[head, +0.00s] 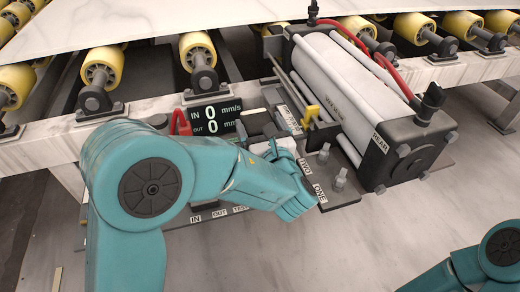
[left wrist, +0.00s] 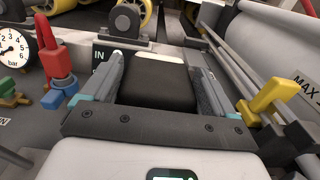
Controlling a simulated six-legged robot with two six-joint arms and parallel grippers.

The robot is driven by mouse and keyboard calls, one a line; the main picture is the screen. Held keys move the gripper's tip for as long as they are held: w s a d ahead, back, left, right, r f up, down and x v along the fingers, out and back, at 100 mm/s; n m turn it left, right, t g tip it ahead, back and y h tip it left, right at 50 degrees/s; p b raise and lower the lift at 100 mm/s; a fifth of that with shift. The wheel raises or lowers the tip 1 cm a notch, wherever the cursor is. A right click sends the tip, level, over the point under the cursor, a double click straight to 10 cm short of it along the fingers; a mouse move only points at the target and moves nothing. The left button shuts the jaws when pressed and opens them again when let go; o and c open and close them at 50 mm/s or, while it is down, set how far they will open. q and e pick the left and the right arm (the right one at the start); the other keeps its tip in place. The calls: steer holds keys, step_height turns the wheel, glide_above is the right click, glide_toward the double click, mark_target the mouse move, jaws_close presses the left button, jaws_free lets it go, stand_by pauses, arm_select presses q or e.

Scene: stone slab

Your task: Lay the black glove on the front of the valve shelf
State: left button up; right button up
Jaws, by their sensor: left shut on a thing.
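My left gripper (head: 262,138) reaches in over the dark valve shelf (head: 348,192), which carries labels such as IN, OUT, ONE and TWO. In the left wrist view the left gripper (left wrist: 160,80) is shut on a black, padded thing with a pale end, which I take to be the black glove (left wrist: 157,88). The two fingers press it from left and right. In the head view only a bit of the glove (head: 258,124) shows, beyond my wrist. I cannot tell whether it touches the surface below. My right gripper is out of view; part of the right arm shows at lower right.
A display (head: 213,115) reading 0 stands left of the gripper. A yellow lever (head: 309,116) and a large cylinder (head: 345,85) are to its right. A gauge (left wrist: 12,46) and red, blue and green valve handles are on the left in the wrist view. Yellow rollers line the back.

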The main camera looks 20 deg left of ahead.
arm_select(q)
steer(key=shift+f+b, duration=0.9)
steer(key=shift+f, duration=1.9)
steer(key=o, duration=0.8)
steer(key=shift+s+d+r, duration=0.2)
steer(key=shift+s, duration=0.05)
steer(key=p+v, duration=0.2)
steer(key=v, duration=0.9)
steer(key=shift+s, duration=0.2)
